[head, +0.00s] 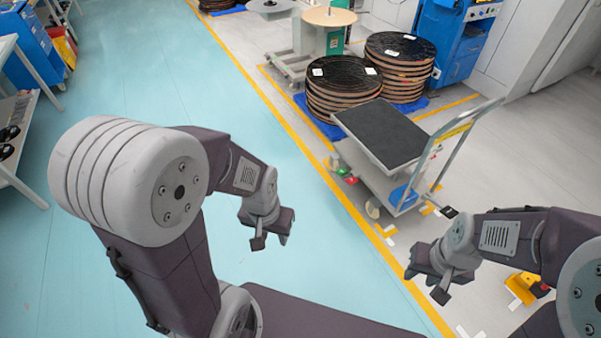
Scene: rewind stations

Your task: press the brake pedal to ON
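A grey platform cart (385,135) with a dark top and an upright push handle stands right of the yellow floor line. Small green (343,171) and red (351,180) parts, which look like a brake pedal, sit low at its near left side. They are too small to tell the pedal's position. My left gripper (271,239) hangs open and empty over the blue floor, to the left of and nearer than the cart. My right gripper (425,284) is open and empty, below the cart's handle end in the picture. Neither touches the cart.
Stacks of dark reels (343,84) on blue pallets stand behind the cart. A blue cabinet (450,40) is behind them. A yellow pallet-jack-like item (527,288) lies near my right arm. A shelf (15,130) stands at left. The blue floor (150,60) is clear.

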